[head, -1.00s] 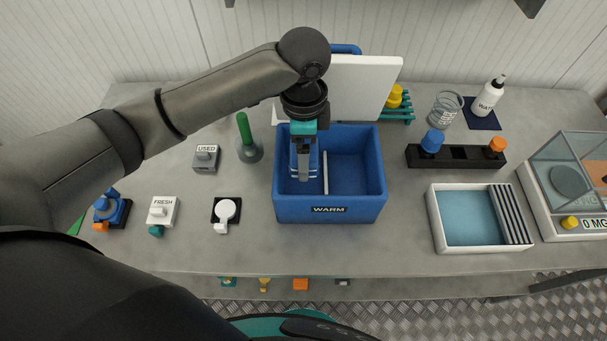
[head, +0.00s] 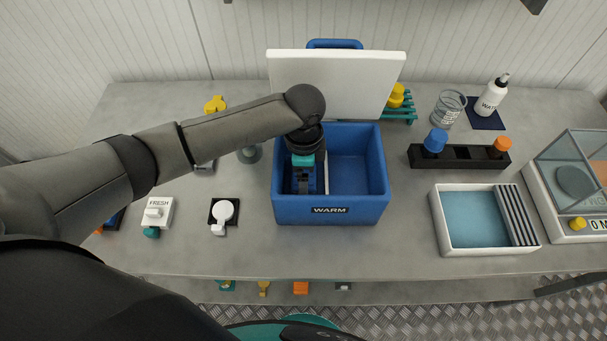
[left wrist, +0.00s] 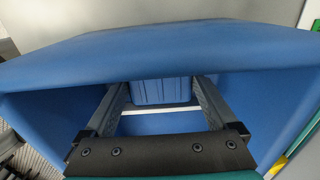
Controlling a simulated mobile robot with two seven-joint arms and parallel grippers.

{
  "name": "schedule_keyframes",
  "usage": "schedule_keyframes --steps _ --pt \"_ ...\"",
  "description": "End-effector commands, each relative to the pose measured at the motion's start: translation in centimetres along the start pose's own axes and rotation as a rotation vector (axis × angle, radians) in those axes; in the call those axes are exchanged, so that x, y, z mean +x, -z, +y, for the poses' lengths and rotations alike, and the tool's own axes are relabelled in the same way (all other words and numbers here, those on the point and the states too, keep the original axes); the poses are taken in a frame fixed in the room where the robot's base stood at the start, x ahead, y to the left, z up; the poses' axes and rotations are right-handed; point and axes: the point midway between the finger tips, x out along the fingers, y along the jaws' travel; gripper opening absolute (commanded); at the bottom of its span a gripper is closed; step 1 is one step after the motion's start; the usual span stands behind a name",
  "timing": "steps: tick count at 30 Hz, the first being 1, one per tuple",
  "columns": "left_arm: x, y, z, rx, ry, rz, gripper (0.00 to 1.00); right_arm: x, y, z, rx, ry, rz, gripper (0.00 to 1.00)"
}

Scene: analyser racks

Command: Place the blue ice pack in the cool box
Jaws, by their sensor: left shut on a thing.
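The blue cool box (head: 360,208) stands open at the middle of the bench with a "WARM" label on its front. A thin pale divider (head: 326,178) splits its inside. My left gripper (head: 306,186) reaches down into the left compartment. In the left wrist view, its two fingers (left wrist: 160,98) are shut on the ribbed blue ice pack (left wrist: 160,91), inside the box walls (left wrist: 70,58). The ice pack is hidden or not distinct in the head view. I cannot tell whether it touches the box floor. My right gripper is not in view.
The white lid (head: 345,80) stands raised behind the box. A white tray (head: 470,250) and black rack (head: 462,158) are to the right. The FRESH block (head: 158,214) and a white-topped black holder (head: 222,212) are to the left. The right compartment is empty.

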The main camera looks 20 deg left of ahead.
Motion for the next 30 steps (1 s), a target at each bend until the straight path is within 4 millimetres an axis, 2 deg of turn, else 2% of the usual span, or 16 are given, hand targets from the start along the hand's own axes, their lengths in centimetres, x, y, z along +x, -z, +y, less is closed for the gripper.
schedule_keyframes --steps 7,8,9,16,20,23,30 --pt "0.2 0.0 0.0 -0.001 0.000 0.000 0.30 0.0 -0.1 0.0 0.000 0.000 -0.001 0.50" --pt "0.2 0.0 0.0 -0.001 0.000 0.000 0.95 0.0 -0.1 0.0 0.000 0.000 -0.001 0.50" --pt "0.2 0.0 0.0 -0.001 0.000 0.000 1.00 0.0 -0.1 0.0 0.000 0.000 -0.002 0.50" --pt "0.1 0.0 0.0 0.000 0.000 0.000 1.00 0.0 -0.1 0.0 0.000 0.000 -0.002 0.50" --pt "-0.7 0.1 0.0 0.000 0.001 0.002 1.00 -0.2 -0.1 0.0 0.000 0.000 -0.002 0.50" --pt "-2.3 0.1 -0.1 0.000 0.002 0.004 1.00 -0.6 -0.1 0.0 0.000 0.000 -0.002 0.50" --pt "-7.6 0.1 -0.1 -0.001 0.003 0.003 1.00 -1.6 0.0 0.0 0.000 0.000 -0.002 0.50"
